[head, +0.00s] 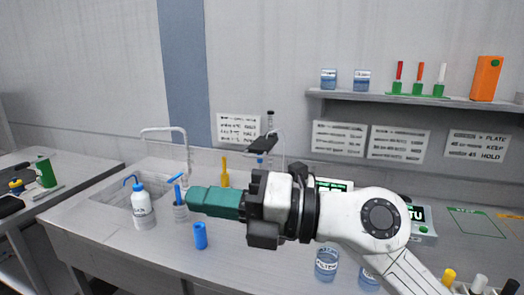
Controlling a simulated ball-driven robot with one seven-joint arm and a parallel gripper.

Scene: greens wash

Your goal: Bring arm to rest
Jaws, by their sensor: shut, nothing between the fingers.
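My gripper (216,202) is in the middle of the head view, with green fingers shut together and pointing left. Nothing shows between the fingers. My white arm (345,215) reaches in from the lower right and holds the gripper over the grey counter (170,252). The fingers are in front of a grey holder (181,212) with a blue-handled tool in it. I cannot tell whether they touch it. The arm hides part of the counter and the devices behind it.
A white wash bottle (142,207) and a blue cylinder (200,236) stand near the gripper. A sink (118,194) is behind at left. Glass jars (327,264) stand below the arm. A wall shelf (420,99) hangs at upper right. The counter's front left is clear.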

